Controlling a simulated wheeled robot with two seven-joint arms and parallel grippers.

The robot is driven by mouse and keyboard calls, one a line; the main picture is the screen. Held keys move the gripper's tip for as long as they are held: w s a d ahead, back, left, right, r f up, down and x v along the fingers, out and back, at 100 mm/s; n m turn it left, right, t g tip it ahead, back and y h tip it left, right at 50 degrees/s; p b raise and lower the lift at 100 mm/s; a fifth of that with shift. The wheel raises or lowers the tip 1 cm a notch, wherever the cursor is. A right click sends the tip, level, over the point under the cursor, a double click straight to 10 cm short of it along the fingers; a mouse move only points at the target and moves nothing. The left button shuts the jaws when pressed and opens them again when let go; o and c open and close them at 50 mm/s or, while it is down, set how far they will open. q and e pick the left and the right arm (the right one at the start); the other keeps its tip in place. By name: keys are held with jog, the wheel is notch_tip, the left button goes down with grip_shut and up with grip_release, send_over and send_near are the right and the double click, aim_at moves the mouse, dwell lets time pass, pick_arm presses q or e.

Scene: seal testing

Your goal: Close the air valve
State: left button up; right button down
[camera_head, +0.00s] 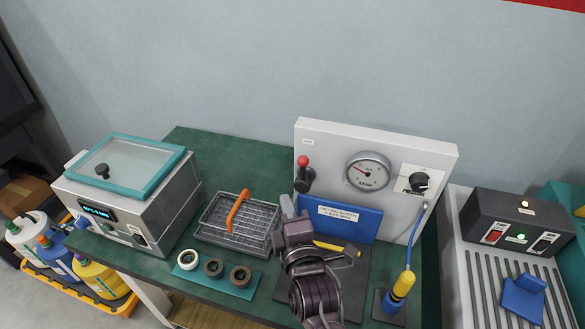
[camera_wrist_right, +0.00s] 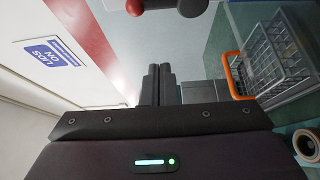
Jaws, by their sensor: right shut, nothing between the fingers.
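The air valve appears to be the red-balled lever (camera_head: 303,162) on the left side of the white gauge panel (camera_head: 430,200). Its black body (camera_head: 304,183) sits on the panel, and the lever points up. My right gripper (camera_head: 288,208) is just below the valve, in front of the panel, apart from it. In the right wrist view the fingers (camera_wrist_right: 158,84) are together and empty. The red ball (camera_wrist_right: 134,6) and dark valve body (camera_wrist_right: 188,6) are at the top edge there, partly cut off. My left gripper is not in view.
A wire basket (camera_head: 215,232) with an orange handle stands left of my right gripper. A blue box (camera_head: 360,222) and yellow tool (camera_head: 335,248) are to its right. A gauge (camera_head: 367,172) and black knob (camera_head: 419,181) are on the panel. Rings lie on a teal mat (camera_head: 240,290).

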aim_at(304, 172)
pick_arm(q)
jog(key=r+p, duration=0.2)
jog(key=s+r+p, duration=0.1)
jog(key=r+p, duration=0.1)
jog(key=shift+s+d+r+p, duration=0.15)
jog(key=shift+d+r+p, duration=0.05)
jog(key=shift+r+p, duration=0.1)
pick_arm(e)
jog(key=w+d, duration=0.2)
jog(key=w, duration=0.6)
jog(key=shift+w, duration=0.4)
